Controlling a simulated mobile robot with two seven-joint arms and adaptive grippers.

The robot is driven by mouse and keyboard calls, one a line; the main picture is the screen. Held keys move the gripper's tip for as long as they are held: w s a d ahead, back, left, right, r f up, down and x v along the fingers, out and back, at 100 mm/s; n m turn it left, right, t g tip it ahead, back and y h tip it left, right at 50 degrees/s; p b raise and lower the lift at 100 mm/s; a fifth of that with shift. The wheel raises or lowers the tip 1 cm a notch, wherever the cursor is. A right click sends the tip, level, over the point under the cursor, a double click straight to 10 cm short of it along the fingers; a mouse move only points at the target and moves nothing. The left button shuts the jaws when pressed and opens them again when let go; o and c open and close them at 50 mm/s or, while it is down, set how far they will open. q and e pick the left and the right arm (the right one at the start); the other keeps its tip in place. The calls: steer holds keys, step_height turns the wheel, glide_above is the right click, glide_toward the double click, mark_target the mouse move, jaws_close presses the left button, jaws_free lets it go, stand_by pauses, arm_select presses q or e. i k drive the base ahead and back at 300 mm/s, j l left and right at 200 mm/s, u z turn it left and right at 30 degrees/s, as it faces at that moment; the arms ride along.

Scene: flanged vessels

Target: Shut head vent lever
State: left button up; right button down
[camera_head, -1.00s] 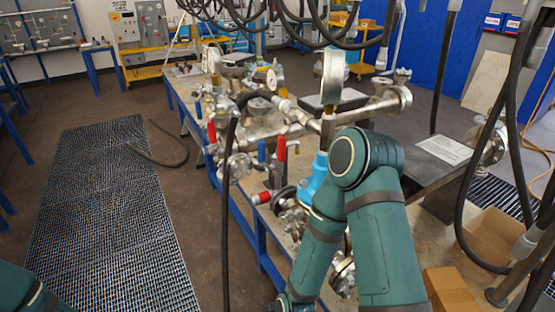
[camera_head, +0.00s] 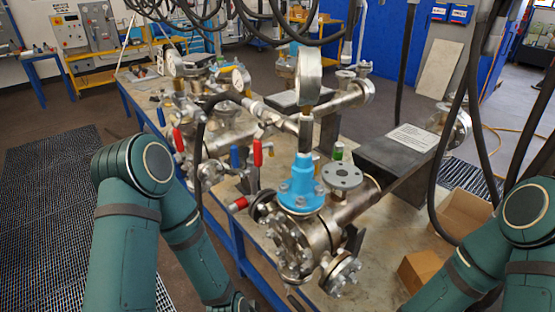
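The lever named in the task cannot be told for certain from here. The near flanged vessel (camera_head: 340,215) lies on the bench with a blue valve body (camera_head: 301,185) and a pressure gauge (camera_head: 307,75) above it. Beside it stand an upright red lever (camera_head: 257,152) and a blue lever (camera_head: 234,156). A red handle (camera_head: 237,204) points left, lower down. A green cap or handle (camera_head: 338,150) sits behind the top flange. My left arm reaches down left of the bench and my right arm down at the lower right. Both grippers are beyond the bottom edge.
The blue-framed bench (camera_head: 238,240) runs away to the back left, with more piping, gauges and another red lever (camera_head: 178,140). Black hoses hang overhead and at right. Cardboard boxes (camera_head: 422,270) lie right of the vessel. Floor left of the bench is open, with grating.

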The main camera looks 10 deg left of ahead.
mark_target(234, 153)
steer(key=j+z, duration=1.05)
steer(key=j, duration=0.3)
steer(key=k+j+z, duration=0.2)
steer(key=j, duration=0.25)
steer(key=k+j, duration=0.1)
steer(key=j, duration=0.4)
steer(key=k+j+z, duration=0.1)
steer(key=j, duration=0.4)
